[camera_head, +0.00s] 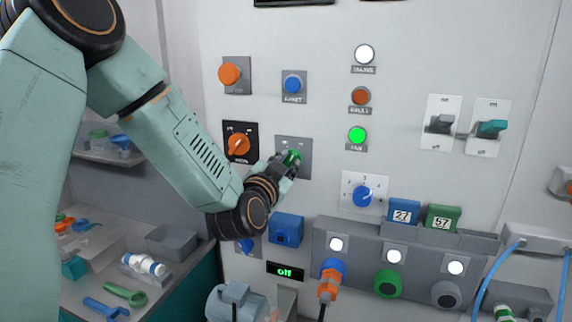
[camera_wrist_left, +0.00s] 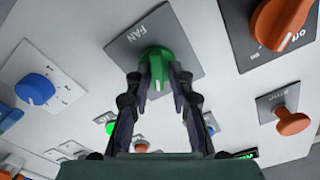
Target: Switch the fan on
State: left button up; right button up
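The green fan knob (camera_wrist_left: 156,68) sits on a grey plate marked FAN (camera_wrist_left: 133,38) on the wall panel. In the head view the plate (camera_head: 304,143) shows right of the orange knob, and the green knob (camera_head: 292,157) is partly hidden by my left gripper (camera_head: 287,163). In the wrist view my left gripper (camera_wrist_left: 156,76) has one finger on each side of the knob, with the fingertips closed against it. A green lamp (camera_head: 357,135) on the panel is lit; its small label seems to read FAN. My right gripper is not in view.
An orange knob (camera_head: 237,146) is close left of the fan plate. A blue button (camera_head: 293,84) is above it and a blue dial (camera_head: 363,196) lower right. A small display (camera_head: 285,271) reads "off". A socket strip (camera_head: 320,240) juts out below.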

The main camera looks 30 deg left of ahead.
pick_arm(q)
jog(key=o, duration=0.8)
jog(key=shift+w+d+f, duration=0.1)
jog(key=shift+w+f, duration=0.05)
jog(key=shift+w, duration=0.1)
jog(key=shift+s, duration=0.25)
jog(key=v, duration=0.7)
jog(key=shift+s, duration=0.2)
jog(key=shift+w, duration=0.2)
jog(key=shift+s, duration=0.1)
